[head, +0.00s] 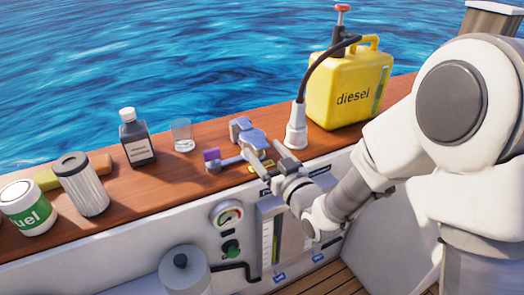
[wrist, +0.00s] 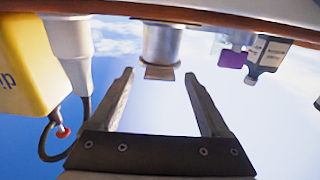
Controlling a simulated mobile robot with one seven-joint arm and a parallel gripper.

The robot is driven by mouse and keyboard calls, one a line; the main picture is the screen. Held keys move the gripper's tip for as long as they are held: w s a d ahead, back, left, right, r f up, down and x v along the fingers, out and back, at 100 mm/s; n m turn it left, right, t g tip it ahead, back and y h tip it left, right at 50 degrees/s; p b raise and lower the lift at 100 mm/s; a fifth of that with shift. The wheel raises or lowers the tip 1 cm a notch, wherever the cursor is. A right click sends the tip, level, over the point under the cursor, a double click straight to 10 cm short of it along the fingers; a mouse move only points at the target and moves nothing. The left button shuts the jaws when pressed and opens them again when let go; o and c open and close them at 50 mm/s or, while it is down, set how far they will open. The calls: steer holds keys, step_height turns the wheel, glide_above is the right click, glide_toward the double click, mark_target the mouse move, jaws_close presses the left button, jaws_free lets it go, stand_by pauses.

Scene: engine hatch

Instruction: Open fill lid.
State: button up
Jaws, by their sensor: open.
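The fill lid (head: 240,128) is a grey metal cap on a short filler on the wooden ledge, in the middle of the head view. In the wrist view, which is upside down, the metal filler (wrist: 162,42) shows as a cylinder with a small flat tab (wrist: 160,72). The lid looks closed. My gripper (head: 257,160) is just in front of it, on the near side. In the wrist view my gripper (wrist: 159,74) is open and empty, its fingers to either side of the tab. I cannot tell whether they touch it.
A yellow diesel can (head: 345,95) and a white nozzle (head: 296,130) on a black hose stand close on the right. A purple-tipped piece (head: 211,155) lies left of the filler. A glass (head: 182,136), dark bottle (head: 137,138), filter (head: 80,185) and fuel tin (head: 28,208) stand further left.

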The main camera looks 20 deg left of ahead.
mark_target(250, 132)
steer(key=shift+x, duration=1.1)
jaws_close()
steer(key=shift+r, duration=0.1)
